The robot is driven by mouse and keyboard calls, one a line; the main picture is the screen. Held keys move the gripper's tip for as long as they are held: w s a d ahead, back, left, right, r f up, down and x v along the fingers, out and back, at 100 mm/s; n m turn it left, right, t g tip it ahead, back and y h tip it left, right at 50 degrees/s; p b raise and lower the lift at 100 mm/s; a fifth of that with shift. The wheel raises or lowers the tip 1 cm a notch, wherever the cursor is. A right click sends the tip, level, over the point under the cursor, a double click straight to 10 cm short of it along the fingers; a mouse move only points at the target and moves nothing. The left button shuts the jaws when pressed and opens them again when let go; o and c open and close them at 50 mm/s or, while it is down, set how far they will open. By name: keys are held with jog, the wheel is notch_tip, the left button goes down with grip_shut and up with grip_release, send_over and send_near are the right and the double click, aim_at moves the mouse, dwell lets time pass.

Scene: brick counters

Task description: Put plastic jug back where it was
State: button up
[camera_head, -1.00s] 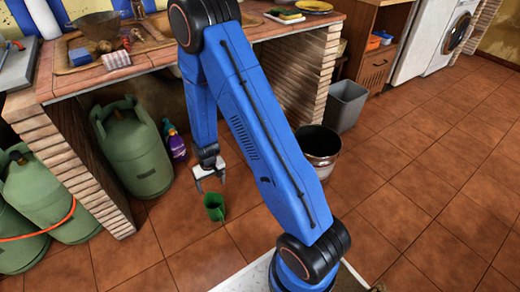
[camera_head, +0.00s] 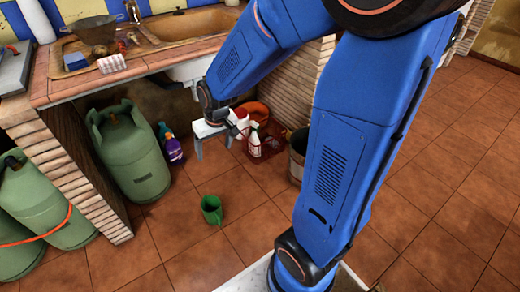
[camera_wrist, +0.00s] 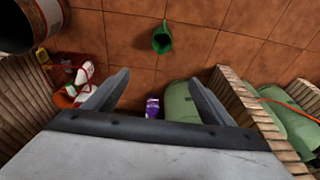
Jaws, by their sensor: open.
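The plastic jug is a small green jug (camera_head: 212,209) standing on the tiled floor in front of the counter. It also shows in the wrist view (camera_wrist: 162,38), at the top middle, beyond the fingertips and apart from them. My gripper (camera_head: 213,143) is open and empty, raised above and behind the jug near the counter's underside. In the wrist view its two fingers (camera_wrist: 158,92) are spread with nothing between them.
Green gas cylinders (camera_head: 131,150) and a purple bottle (camera_head: 171,147) stand under and beside the counter at left. A red crate (camera_head: 266,141) with white bottles and a metal bucket (camera_head: 298,155) stand at right. Brick pillars (camera_head: 75,165) flank the space. The floor around the jug is clear.

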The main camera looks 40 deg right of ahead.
jog(key=s+d+r+t, duration=0.1)
jog(key=s+r, duration=0.6)
jog(key=s, duration=0.4)
jog(key=s+d+r+t, duration=0.1)
jog(key=s+d+r, duration=0.1)
jog(key=s+r, duration=0.5)
jog(key=shift+s+d+r+h, duration=0.3)
jog(key=shift+s+r, duration=0.05)
jog(key=shift+s, duration=1.65)
